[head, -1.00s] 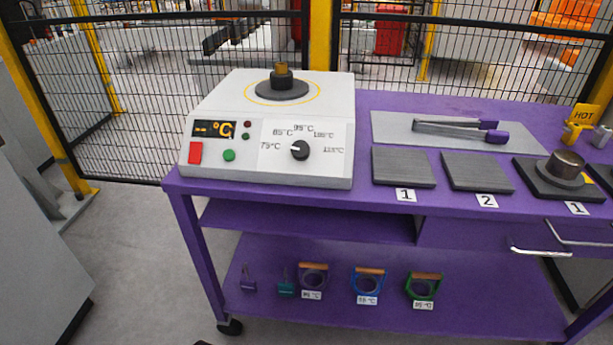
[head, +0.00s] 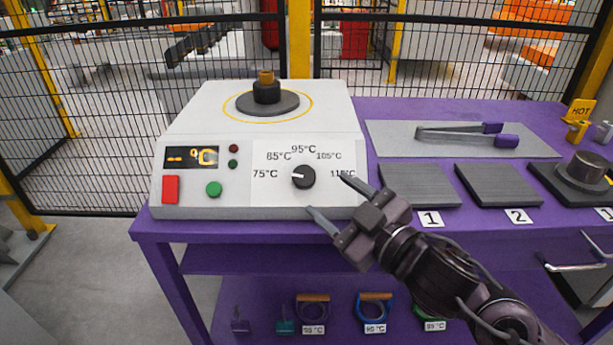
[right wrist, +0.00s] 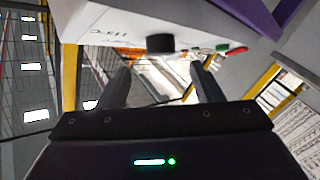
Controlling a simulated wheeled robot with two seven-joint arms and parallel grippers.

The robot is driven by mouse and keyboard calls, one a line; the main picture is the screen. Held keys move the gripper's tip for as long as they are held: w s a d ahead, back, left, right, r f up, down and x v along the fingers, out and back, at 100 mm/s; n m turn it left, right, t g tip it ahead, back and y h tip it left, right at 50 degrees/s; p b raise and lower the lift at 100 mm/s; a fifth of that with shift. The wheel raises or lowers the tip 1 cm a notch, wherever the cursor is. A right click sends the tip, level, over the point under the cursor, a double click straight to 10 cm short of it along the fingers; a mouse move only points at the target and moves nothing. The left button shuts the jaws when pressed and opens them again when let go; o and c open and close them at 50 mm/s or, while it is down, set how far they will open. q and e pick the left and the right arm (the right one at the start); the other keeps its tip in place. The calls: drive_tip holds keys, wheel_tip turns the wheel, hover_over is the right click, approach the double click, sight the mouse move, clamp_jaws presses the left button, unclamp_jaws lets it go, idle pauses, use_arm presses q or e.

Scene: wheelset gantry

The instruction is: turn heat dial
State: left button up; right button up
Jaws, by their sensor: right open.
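The black heat dial (head: 303,176) sits on the front panel of the white heater (head: 212,145). Its white mark points left, towards the 75°C label. Labels from 75°C to 115°C arc around it. The display (head: 191,157) shows dashes and °C. My right gripper (head: 328,195) is open and empty, just right of the dial and in front of the panel, with its fingers pointing at the heater. In the right wrist view the dial (right wrist: 160,43) is beyond the gap between the open fingers (right wrist: 162,80), apart from them. My left gripper is not in view.
A red button (head: 171,189) and a green button (head: 214,189) are left of the dial. The purple cart (head: 400,112) carries tongs (head: 460,137), numbered dark plates (head: 418,185) and a metal piece on a dark base. Rings hang below. A mesh fence stands behind.

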sight(310, 182)
drive_tip(key=x, duration=0.6)
drive_tip(key=shift+a, duration=0.1)
drive_tip(key=shift+c, duration=0.3)
drive_tip(key=shift+f, duration=0.1)
drive_tip(key=c, duration=0.9)
drive_tip(key=shift+b, duration=0.35)
